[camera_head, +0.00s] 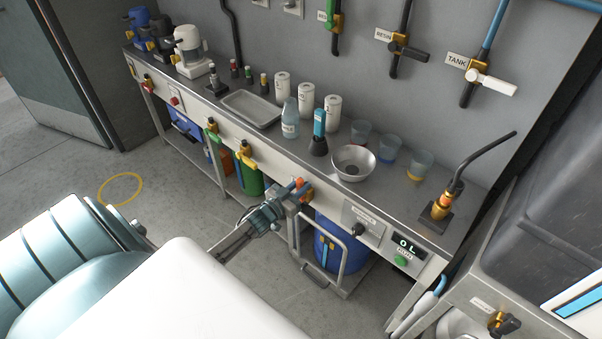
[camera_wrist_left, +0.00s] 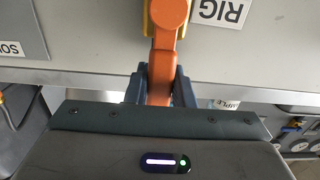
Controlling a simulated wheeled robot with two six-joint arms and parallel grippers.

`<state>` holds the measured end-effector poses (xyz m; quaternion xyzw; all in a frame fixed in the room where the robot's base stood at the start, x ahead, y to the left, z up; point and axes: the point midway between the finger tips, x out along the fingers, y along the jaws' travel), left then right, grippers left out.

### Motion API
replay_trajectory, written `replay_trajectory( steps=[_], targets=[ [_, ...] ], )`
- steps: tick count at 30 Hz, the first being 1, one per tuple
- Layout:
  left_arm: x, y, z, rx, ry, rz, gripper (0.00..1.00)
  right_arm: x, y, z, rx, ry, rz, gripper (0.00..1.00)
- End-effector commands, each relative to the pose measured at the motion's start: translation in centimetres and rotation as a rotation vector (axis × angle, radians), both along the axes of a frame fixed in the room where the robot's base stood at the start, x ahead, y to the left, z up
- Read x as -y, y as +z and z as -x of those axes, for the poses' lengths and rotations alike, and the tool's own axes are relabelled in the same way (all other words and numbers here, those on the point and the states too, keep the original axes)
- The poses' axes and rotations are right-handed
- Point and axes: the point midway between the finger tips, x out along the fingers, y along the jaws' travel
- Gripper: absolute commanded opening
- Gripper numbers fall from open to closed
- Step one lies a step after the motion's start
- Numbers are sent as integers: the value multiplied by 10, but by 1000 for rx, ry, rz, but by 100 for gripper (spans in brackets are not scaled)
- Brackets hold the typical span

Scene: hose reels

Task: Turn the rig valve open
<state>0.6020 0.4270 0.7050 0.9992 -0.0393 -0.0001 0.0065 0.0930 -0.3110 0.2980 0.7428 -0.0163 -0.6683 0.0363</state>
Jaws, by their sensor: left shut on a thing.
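The rig valve has an orange handle (camera_wrist_left: 164,50) with a yellow-orange body at the top of the left wrist view. A white label reading RIG (camera_wrist_left: 221,12) sits just right of it. In the head view the orange valve part (camera_head: 299,183) shows at the bench's front panel. My left gripper (camera_head: 291,197) reaches the panel there. In the left wrist view its dark fingers (camera_wrist_left: 160,86) are shut on the orange handle, one on each side. The handle's lower end is hidden between the fingers and behind the gripper body. My right gripper is not in view.
Other valves, one green (camera_head: 245,154), line the panel to the left. A blue drum (camera_head: 327,244) stands below. A metal bowl (camera_head: 353,162) and several cups stand on the bench.

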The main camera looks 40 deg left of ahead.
Motion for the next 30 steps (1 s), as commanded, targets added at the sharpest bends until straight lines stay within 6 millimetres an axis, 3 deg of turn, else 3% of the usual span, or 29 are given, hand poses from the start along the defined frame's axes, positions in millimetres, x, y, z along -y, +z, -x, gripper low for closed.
replay_trajectory(
  steps=[9, 10, 13, 23, 30],
  targets=[
    [-1, -1, 1, -3, 1, 4, 0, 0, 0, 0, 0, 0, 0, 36],
    [-1, -1, 1, -3, 2, 4, 26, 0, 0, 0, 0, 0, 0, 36],
    [-1, -1, 0, -2, 1, 3, 44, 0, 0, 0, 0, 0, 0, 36],
    [-1, -1, 3, -1, 1, 2, 44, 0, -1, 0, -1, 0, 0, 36],
    [-3, -3, 35, -4, -1, 0, 44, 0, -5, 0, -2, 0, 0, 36]
  ],
)
